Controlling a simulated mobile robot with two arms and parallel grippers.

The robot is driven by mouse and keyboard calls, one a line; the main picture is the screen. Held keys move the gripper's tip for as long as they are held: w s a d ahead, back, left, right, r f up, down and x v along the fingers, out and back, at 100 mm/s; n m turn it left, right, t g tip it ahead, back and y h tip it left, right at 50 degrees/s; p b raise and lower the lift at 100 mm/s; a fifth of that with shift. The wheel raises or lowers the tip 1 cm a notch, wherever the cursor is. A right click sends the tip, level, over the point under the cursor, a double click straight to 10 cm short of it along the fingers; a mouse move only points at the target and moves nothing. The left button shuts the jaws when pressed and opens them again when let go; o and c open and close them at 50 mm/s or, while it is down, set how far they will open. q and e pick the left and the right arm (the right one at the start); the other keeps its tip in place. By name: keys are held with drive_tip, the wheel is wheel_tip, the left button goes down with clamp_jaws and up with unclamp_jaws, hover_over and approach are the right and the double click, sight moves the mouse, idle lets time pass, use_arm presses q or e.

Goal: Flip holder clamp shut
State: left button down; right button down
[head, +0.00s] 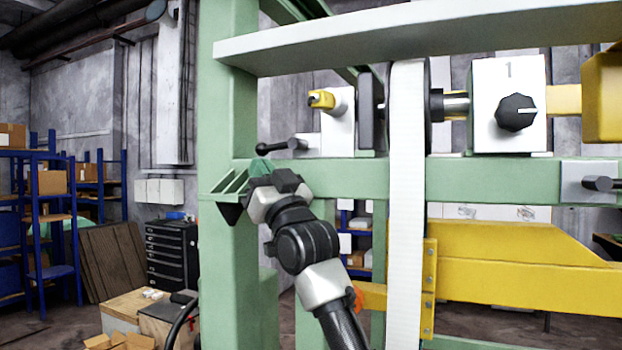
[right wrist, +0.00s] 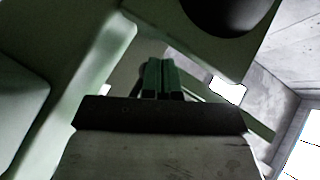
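A black lever with a ball knob (head: 280,146) sticks out to the left from a white block (head: 337,135) on the green frame. It looks like the holder clamp's handle, lying nearly level. My right gripper (head: 259,165) is just below the knob, by the green beam; I cannot tell whether it touches. In the right wrist view its green fingers (right wrist: 162,76) are together, with nothing seen between them. A dark round shape (right wrist: 217,8) at the top of that view may be the knob. My left gripper is not in view.
A green post (head: 230,120) and a green crossbeam (head: 480,180) stand close to my right gripper. A white vertical band (head: 407,220) passes in front of the crossbeam. A black dial (head: 516,112) and yellow guards (head: 520,260) are at the right. Open floor and shelves lie behind, left.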

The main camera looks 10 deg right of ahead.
drive_tip(key=shift+w+a+r, duration=0.15)
drive_tip(key=shift+a+r, duration=0.05)
drive_tip(key=shift+a, duration=0.15)
idle(0.5)
